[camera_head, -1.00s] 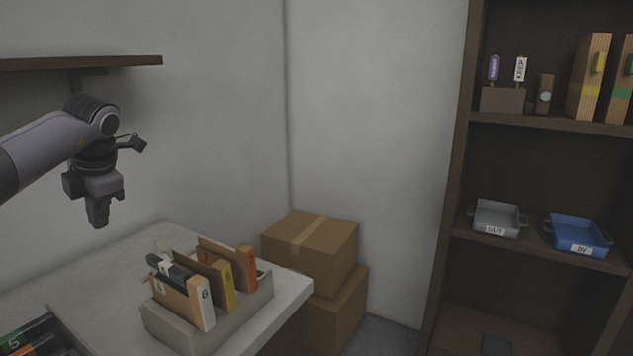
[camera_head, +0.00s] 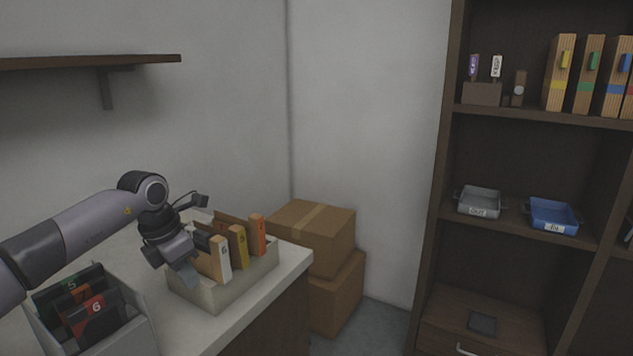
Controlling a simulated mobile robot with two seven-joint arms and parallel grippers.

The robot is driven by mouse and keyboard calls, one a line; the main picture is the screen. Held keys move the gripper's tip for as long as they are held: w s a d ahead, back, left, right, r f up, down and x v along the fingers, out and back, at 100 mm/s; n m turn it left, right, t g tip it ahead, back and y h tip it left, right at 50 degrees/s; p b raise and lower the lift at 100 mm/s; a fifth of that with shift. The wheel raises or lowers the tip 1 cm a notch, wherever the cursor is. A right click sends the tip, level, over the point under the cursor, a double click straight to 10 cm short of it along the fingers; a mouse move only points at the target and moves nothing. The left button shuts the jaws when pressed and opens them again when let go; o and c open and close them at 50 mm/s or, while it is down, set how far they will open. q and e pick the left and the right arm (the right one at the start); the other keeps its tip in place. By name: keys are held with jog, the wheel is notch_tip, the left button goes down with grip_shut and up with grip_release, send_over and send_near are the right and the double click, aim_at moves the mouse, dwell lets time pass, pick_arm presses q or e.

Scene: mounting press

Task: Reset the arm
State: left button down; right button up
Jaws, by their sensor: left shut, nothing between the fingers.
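My left arm comes in from the left over the counter (camera_head: 226,335). Its gripper (camera_head: 188,276) points down, shut and empty, at the near left side of a beige box (camera_head: 235,287). The box holds several upright folders with white, yellow and orange spines. The gripper overlaps the box's left edge in the picture; I cannot tell whether it touches. My right gripper is not in view.
A grey holder (camera_head: 140,335) with cases marked 5 and 6 (camera_head: 92,309) stands at the lower left. A wall shelf (camera_head: 90,61) hangs above. Cardboard boxes (camera_head: 312,236) stand beyond the counter. A bookcase (camera_head: 432,200) at right bears a grey tray (camera_head: 479,201) and a blue tray (camera_head: 553,215).

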pick_arm(q)
jog(key=s+d+f+n+t+h, duration=0.2)
jog(key=s+d+f+n+h, duration=0.2)
jog(key=s+d+n+h, duration=0.55)
jog(key=s+d+f+n+t+h, duration=0.3)
jog(key=d+h, duration=0.4)
jog(key=d, duration=0.8)
jog(key=s+a+f+n+t+y, duration=0.6)
jog(key=a+f+n+t+y, duration=0.35)
jog(key=n, duration=1.05)
jog(key=s+a+f+n+g+y, duration=0.6)
jog(key=s+a+f+n, duration=0.3)
jog(key=s, duration=0.5)
notch_tip(320, 180, down, 2)
jog(key=shift+a+f+y, duration=0.1)
jog(key=shift+a+y, duration=0.2)
jog(key=shift+a, duration=0.65)
